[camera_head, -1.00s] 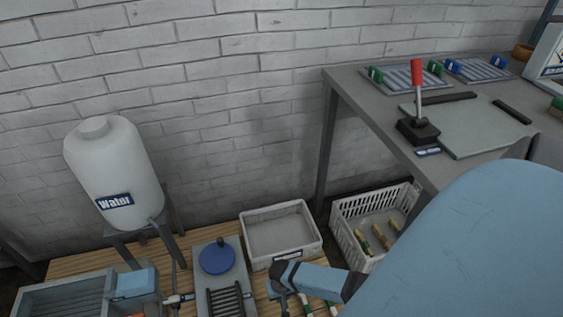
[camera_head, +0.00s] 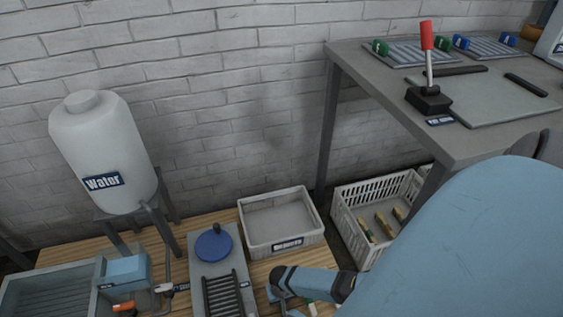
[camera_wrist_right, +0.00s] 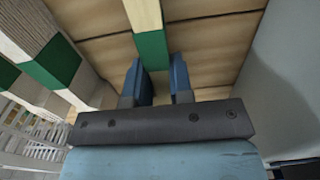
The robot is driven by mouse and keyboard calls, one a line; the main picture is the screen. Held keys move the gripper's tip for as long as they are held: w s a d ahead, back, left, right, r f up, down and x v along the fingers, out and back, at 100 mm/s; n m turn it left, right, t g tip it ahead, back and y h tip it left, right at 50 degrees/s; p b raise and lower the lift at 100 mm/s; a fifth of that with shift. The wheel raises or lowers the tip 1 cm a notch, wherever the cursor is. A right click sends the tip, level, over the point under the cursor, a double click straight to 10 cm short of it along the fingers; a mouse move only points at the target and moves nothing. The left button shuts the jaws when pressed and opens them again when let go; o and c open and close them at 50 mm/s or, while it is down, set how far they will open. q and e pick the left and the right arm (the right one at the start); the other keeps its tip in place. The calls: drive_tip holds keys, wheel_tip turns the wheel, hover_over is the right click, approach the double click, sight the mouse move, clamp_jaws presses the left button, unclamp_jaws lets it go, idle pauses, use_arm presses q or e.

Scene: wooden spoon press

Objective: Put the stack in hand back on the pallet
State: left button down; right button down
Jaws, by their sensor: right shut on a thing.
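My right gripper (camera_head: 278,290) shows in the head view low at bottom centre, over the wooden boards. In the right wrist view its two blue fingers (camera_wrist_right: 158,72) are shut on a pale wooden stack with a green band (camera_wrist_right: 151,48). The stack runs away from the fingertips toward the top of the picture. Other pale pieces with green bands (camera_wrist_right: 57,60) stand to the left, apart from the fingers. Brown boards (camera_wrist_right: 212,45) lie beyond the held stack; I cannot tell whether they are the pallet. My left gripper is out of view.
A grey-white bin (camera_head: 282,248) and a plate with a blue round knob (camera_head: 214,245) stand near the gripper. A white crate (camera_head: 345,215) holding wooden pieces is to the right. A water tank (camera_head: 105,150) is left; a grey workbench (camera_head: 385,100) is upper right.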

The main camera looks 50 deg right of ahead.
drive_tip(key=shift+f, duration=0.15)
drive_tip(key=c, duration=1)
unclamp_jaws()
